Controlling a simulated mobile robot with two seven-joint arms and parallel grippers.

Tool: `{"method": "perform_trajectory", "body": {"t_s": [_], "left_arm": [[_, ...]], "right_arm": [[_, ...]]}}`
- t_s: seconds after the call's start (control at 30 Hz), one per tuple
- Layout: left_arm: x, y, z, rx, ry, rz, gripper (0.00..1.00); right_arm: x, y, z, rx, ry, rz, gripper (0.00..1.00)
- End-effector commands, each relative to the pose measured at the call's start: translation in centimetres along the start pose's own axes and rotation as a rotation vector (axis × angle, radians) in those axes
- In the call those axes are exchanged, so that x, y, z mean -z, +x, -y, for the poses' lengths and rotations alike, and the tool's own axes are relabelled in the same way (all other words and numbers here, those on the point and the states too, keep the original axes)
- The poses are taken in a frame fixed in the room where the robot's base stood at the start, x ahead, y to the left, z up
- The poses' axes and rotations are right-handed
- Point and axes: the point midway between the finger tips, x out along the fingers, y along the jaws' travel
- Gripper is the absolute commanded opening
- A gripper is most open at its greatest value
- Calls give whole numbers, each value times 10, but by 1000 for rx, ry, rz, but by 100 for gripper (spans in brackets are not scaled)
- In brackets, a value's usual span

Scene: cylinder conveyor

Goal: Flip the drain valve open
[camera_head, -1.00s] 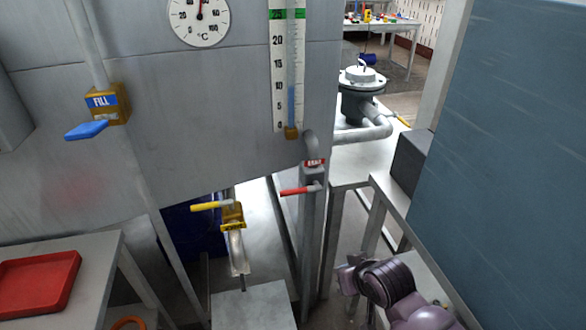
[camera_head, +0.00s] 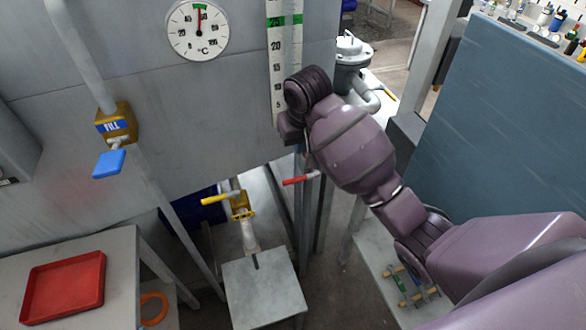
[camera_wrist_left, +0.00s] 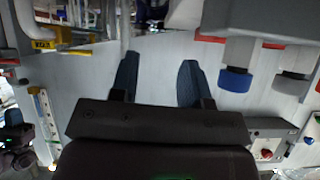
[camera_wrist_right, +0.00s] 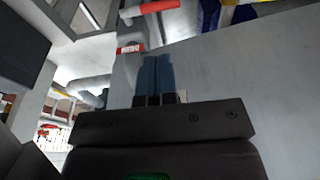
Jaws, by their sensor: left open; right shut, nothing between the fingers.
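The right wrist view shows the red lever (camera_wrist_right: 150,8) and a red tag (camera_wrist_right: 130,48) near the pipe. My right gripper (camera_wrist_right: 157,60) is shut and empty, with its fingertips close to the tag and below the lever in that picture; I cannot tell if they touch anything. In the head view my right arm covers the tag and the pipe above the lever. My left gripper (camera_wrist_left: 158,70) is open and empty, and out of the head view.
A fill valve with a blue handle (camera_head: 109,164) is at the left. A yellow-handled valve (camera_head: 218,198) hangs left of the red lever, above a grey stand (camera_head: 262,290). A red tray (camera_head: 62,290) sits at lower left. A blue panel (camera_head: 500,110) stands at the right.

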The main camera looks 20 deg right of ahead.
Motion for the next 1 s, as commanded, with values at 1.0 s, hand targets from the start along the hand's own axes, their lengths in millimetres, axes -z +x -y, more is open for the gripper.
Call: {"method": "perform_trajectory", "body": {"t_s": [1.0], "left_arm": [[2,-2,0,0,0,2,43]], "right_arm": [[0,122,0,0,0,1,0]]}}
